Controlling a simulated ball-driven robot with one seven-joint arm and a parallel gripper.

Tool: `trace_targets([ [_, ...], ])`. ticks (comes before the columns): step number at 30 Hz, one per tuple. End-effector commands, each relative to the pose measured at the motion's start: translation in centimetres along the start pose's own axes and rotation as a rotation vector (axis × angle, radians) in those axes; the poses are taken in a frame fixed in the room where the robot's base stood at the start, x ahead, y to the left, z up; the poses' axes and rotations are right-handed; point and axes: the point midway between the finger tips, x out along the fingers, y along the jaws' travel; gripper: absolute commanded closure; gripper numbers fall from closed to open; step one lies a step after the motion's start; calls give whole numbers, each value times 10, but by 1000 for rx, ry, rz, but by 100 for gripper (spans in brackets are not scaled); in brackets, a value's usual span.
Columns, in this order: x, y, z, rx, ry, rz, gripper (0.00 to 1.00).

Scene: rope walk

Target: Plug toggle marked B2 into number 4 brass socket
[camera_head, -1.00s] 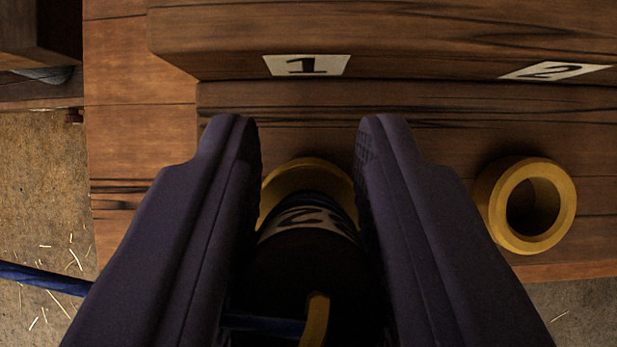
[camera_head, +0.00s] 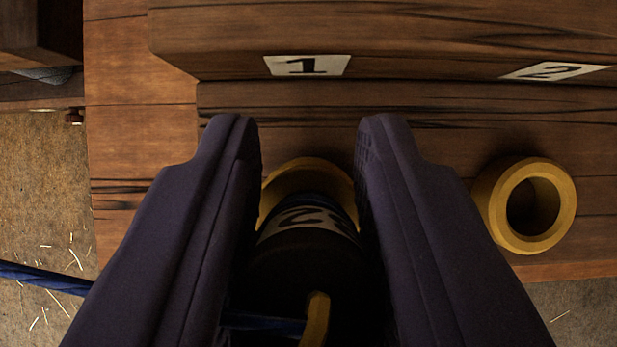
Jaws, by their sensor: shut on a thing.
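My gripper (camera_head: 308,205) is shut on a dark toggle (camera_head: 305,262) with a white label band (camera_head: 312,222). The mark on the band is partly cut off; I cannot read it fully. The toggle's far end meets a brass socket (camera_head: 300,172) below the number 1 label (camera_head: 307,65); how deep it sits in that socket I cannot tell. A yellow piece (camera_head: 316,318) and blue rope show at the toggle's near end. The number 4 socket is not in view.
An empty brass socket (camera_head: 526,205) stands to the right, below the number 2 label (camera_head: 555,71). A wooden ledge (camera_head: 400,35) runs behind the sockets. A blue rope (camera_head: 45,278) trails left over the straw-strewn floor (camera_head: 40,190).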

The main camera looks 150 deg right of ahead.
Motion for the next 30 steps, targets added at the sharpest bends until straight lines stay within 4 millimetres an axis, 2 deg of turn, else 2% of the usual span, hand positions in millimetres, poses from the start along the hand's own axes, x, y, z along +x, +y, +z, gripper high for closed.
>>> trace_targets([
  [22,10,0,7,0,0,0,100],
  [23,10,0,6,0,0,0,66],
  [24,9,0,6,0,0,0,60],
  [30,9,0,6,0,0,0,60],
])
